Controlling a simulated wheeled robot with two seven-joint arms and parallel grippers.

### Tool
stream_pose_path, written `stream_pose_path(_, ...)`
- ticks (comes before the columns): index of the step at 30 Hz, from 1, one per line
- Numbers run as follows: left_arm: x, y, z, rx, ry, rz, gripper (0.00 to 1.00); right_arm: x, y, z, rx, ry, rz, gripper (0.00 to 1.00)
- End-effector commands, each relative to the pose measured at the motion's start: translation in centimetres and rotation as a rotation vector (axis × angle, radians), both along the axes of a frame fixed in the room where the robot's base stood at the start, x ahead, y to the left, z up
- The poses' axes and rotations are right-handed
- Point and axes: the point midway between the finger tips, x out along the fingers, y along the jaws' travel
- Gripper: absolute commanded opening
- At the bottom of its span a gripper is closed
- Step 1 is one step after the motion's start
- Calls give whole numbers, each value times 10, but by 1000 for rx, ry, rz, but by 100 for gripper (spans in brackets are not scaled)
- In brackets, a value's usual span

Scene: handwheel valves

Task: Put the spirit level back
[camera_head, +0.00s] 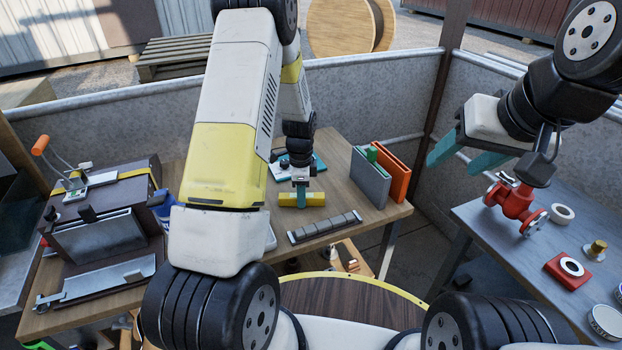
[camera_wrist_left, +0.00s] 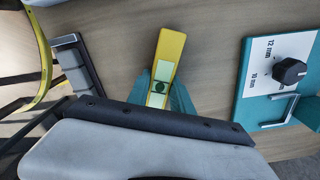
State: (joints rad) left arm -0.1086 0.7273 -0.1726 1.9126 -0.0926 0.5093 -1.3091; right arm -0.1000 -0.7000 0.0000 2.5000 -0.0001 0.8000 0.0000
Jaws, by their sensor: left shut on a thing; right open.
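The spirit level (camera_head: 313,199) is a short yellow bar on or just above the wooden table (camera_head: 335,185); I cannot tell if it touches. My left gripper (camera_head: 300,192) points down and is shut on it near its middle. In the left wrist view the yellow level (camera_wrist_left: 170,48) runs up between the teal fingers (camera_wrist_left: 160,90), with a pale vial window showing; its lower end is hidden by the gripper body. My right gripper (camera_head: 468,158) is open and empty, to the right above the grey-blue table (camera_head: 480,235).
A dark segmented strip (camera_head: 325,228) lies in front of the level. Grey (camera_head: 370,180) and orange (camera_head: 397,172) upright panels stand to its right. A teal board with a black knob (camera_wrist_left: 289,71) lies close behind. A red valve (camera_head: 515,202) stands on the right table.

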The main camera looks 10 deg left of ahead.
Motion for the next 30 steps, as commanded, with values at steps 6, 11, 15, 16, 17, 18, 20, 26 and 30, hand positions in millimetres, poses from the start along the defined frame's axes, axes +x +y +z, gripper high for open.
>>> stream_pose_path(6,1,0,0,-1,-2,0,0,0,0,0,0,0,0,54)
stream_pose_path(11,1,0,-2,-1,-2,0,37,0,0,0,0,0,0,54)
stream_pose_path(15,1,0,-2,-1,-2,0,49,0,0,0,0,0,0,54)
stream_pose_path(16,1,0,-2,-1,-2,0,49,0,0,0,0,0,0,54)
stream_pose_path(17,0,0,-2,-1,-2,0,49,0,0,0,0,0,0,54)
stream_pose_path(18,0,0,-2,-1,-2,0,49,0,0,0,0,0,0,54)
stream_pose_path(20,0,0,-2,-1,-2,0,49,0,0,0,0,0,0,54)
stream_pose_path(26,1,0,8,-1,-4,0,49,0,0,0,0,0,0,54)
stream_pose_path(30,2,0,33,-2,-7,0,49,0,0,0,0,0,0,54)
